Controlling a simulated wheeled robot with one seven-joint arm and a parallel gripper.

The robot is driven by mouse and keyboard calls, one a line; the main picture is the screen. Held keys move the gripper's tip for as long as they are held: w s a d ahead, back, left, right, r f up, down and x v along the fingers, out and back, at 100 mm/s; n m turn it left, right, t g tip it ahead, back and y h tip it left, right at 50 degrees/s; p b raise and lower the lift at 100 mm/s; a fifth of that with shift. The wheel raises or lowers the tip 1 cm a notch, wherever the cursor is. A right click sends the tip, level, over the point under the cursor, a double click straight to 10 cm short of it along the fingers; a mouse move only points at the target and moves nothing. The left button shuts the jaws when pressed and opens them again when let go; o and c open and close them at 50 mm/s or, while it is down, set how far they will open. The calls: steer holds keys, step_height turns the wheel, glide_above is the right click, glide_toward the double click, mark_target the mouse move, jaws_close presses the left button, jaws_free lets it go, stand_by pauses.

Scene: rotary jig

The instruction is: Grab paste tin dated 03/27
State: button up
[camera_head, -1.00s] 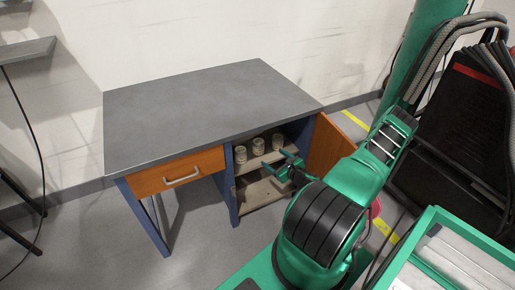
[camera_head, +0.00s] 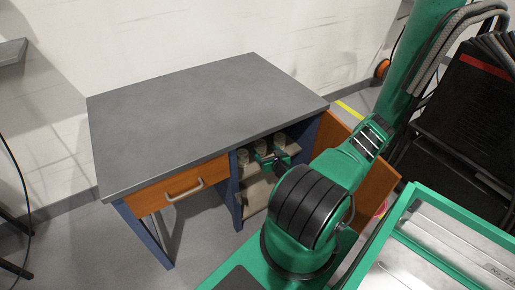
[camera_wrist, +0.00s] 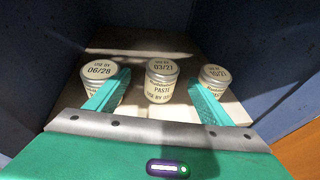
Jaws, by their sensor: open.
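In the head view my gripper (camera_head: 273,158) is at the cabinet opening, partly covering the tins, whose dates cannot be read there.
The tins stand in the open compartment of a blue desk with a grey top (camera_head: 205,110). Its walls close in on both sides. An orange door (camera_head: 374,186) stands open to the right, beside my arm. A drawer (camera_head: 180,188) is shut at left.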

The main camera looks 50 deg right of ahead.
mark_target(260, 143)
steer(key=x, duration=0.3)
steer(key=shift+w+d, duration=0.2)
steer(key=shift+d, duration=0.2)
steer(key=shift+f+x, duration=0.15)
steer(key=shift+x, duration=1.1)
steer(key=shift+f+x, duration=0.1)
steer(key=shift+x, duration=1.15)
steer(key=c, duration=1.4)
steer(key=shift+o, duration=0.2)
steer(key=shift+r, duration=0.1)
